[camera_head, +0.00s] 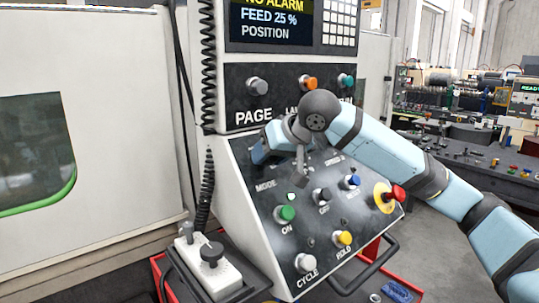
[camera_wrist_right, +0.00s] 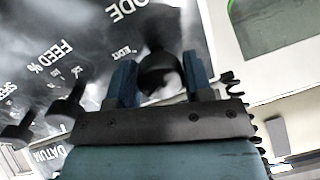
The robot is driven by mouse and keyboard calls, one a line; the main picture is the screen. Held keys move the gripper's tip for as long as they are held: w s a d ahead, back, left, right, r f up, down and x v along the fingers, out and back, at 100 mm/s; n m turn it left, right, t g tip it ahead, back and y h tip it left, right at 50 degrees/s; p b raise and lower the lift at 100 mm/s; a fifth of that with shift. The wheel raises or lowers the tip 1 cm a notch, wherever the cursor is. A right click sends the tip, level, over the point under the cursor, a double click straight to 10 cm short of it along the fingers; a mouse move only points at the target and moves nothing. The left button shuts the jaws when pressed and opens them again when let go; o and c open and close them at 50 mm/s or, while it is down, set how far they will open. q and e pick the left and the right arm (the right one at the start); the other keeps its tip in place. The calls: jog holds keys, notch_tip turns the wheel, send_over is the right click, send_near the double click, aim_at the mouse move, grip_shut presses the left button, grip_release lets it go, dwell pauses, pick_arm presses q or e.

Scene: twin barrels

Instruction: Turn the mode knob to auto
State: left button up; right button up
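The mode knob (camera_wrist_right: 160,72) is dark and round. It stands between the two blue fingers of my right gripper (camera_wrist_right: 161,80) in the right wrist view, with little or no gap at its sides; I cannot tell whether they press on it. Part of a MODE label and a small EDIT mark show beside it, turned over in this view. In the head view my right gripper (camera_head: 262,150) is at the upper left of the sloped control panel (camera_head: 256,207), above its MODE label, and the knob is hidden there. The knob's setting cannot be read. My left gripper is not in view.
Two more dark knobs (camera_wrist_right: 66,106) stand near the FEED % and SPEED labels. The panel also carries a green ON button (camera_head: 285,213), a yellow HOLD button (camera_head: 343,238) and a red emergency button (camera_head: 394,194). A coiled black cable (camera_head: 207,75) hangs at left.

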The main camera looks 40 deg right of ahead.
jog(key=c, duration=0.4)
jog(key=shift+n, duration=0.3)
jog(key=n+h, duration=0.1)
jog(key=n, duration=0.4)
jog(key=shift+r, duration=0.1)
jog(key=n, duration=0.5)
jog(key=shift+h, duration=0.4)
jog(key=shift+n, duration=0.4)
jog(key=o, duration=0.9)
